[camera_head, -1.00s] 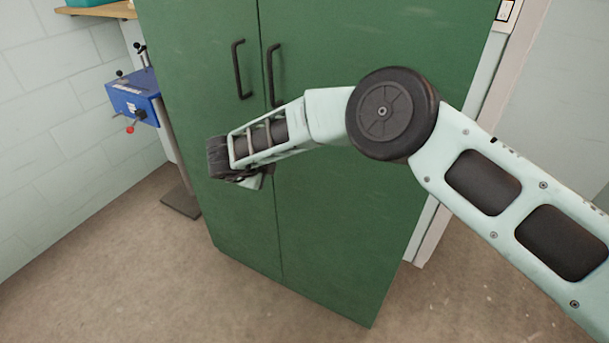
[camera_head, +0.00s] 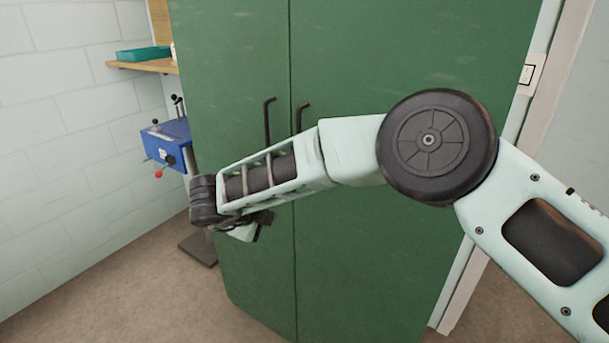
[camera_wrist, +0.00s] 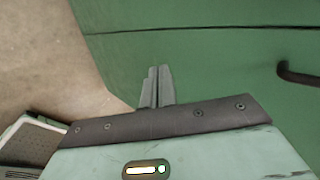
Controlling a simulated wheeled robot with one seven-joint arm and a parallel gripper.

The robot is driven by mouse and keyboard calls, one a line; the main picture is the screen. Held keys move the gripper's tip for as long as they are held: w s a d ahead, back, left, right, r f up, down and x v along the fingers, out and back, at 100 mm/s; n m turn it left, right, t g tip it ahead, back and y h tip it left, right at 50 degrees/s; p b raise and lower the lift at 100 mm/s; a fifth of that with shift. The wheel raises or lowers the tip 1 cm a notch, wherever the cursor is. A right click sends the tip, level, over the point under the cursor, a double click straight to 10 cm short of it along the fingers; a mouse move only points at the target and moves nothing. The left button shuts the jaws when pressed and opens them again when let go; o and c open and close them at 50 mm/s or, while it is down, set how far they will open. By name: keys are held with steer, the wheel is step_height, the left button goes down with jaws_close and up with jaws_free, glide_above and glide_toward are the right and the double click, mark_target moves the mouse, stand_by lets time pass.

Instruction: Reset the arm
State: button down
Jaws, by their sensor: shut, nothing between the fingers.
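My gripper (camera_wrist: 157,86) shows in the wrist view with its two fingers close together and nothing between them. Behind the fingers are the green cabinet front and the brown floor. In the head view my arm reaches from the right across the cabinet (camera_head: 350,240), bent at a round dark joint. The wrist end is at the left of the cabinet front, below the handles; the fingers cannot be made out there. No object is held.
The cabinet has two dark handles (camera_head: 267,122), and one shows in the wrist view (camera_wrist: 297,76). A blue machine (camera_head: 168,145) on a stand is at the left, below a wooden shelf (camera_head: 145,66) with a teal tray (camera_head: 144,54). A light switch (camera_head: 526,75) is at right. Bare floor (camera_head: 120,285) lies lower left.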

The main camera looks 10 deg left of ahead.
steer(key=a+r+n+t+y+p, duration=0.15)
steer(key=a+r+n+y, duration=0.25)
steer(key=r+n+y, duration=0.7)
steer(key=s+r+n, duration=0.4)
steer(key=s+r, duration=0.2)
steer(key=r, duration=0.1)
steer(key=s+d+f+n+g+h, duration=0.1)
steer(key=s+d+n+g+h, duration=0.1)
steer(key=s+d, duration=0.6)
steer(key=s+d+f+n+g+h+p, duration=0.1)
steer(key=s+d+n+g+h, duration=0.2)
steer(key=d, duration=1.2)
steer(key=s+d+f+n+g+h+p, duration=0.1)
steer(key=s+d+f+n+g+h, duration=0.1)
steer(key=s+d+n+g, duration=0.3)
steer(key=s+d+n, duration=0.4)
steer(key=s+d, duration=0.2)
steer(key=s, duration=0.4)
steer(key=shift+s+d, duration=0.25)
steer(key=shift+d, duration=0.1)
steer(key=shift+f, duration=0.1)
